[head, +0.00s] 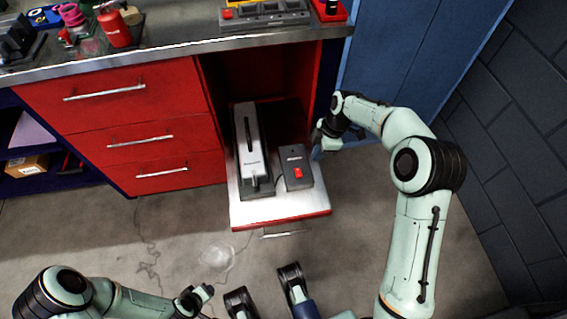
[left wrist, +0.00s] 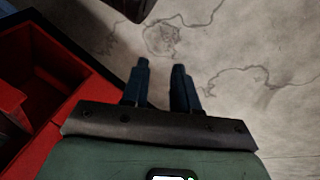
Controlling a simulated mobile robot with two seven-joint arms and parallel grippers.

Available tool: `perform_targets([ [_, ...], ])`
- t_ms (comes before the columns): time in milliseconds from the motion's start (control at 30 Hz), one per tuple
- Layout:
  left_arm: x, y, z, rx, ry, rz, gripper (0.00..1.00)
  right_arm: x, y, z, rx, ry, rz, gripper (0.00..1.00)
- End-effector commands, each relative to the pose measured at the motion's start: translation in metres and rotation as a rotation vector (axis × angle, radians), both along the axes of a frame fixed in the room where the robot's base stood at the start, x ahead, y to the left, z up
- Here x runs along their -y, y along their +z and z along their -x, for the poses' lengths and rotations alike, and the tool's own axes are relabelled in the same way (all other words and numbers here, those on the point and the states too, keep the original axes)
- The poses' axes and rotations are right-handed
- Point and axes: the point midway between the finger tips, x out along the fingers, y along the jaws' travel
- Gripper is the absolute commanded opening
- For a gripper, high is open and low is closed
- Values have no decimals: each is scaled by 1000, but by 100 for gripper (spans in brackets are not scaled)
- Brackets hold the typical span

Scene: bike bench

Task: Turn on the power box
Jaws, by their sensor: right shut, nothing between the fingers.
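The power box (head: 298,176) is a small dark grey box with a red switch on its top. It sits on the right of a pulled-out white-topped drawer (head: 285,211) in the head view. I cannot tell the switch's position. My right gripper (head: 319,148) is shut and empty, to the right of the power box near the drawer's right edge, apart from the switch. My left gripper (left wrist: 161,72) shows in the left wrist view with a gap between its dark blue fingers. It is open and empty over the floor, away from the power box.
A long grey-white machine (head: 251,150) stands left of the power box on the drawer. Red drawers (head: 138,125) are shut to the left. The worktop (head: 170,50) above holds tools. A blue cabinet (head: 390,65) stands behind my right arm. The floor (head: 180,230) in front is free.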

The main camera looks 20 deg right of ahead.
Motion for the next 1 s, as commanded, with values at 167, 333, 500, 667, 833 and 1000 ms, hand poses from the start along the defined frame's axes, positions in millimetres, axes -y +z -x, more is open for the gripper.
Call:
perform_targets([
  [167,9,2,5,-34,51,19,29,-2,44,0,10,23,-27,0],
  [333,10,1,6,-38,58,21,29,-4,49,1,9,26,-33,0],
  [500,10,1,5,-37,57,20,29,-4,48,1,9,26,-33,0],
  [667,8,-1,2,-29,61,17,29,-6,40,1,7,27,-34,0],
  [833,3,-10,-5,-13,70,5,29,-14,12,1,5,27,-34,0],
  [1000,0,-29,12,-71,73,5,29,-25,-24,0,4,28,-34,0],
])
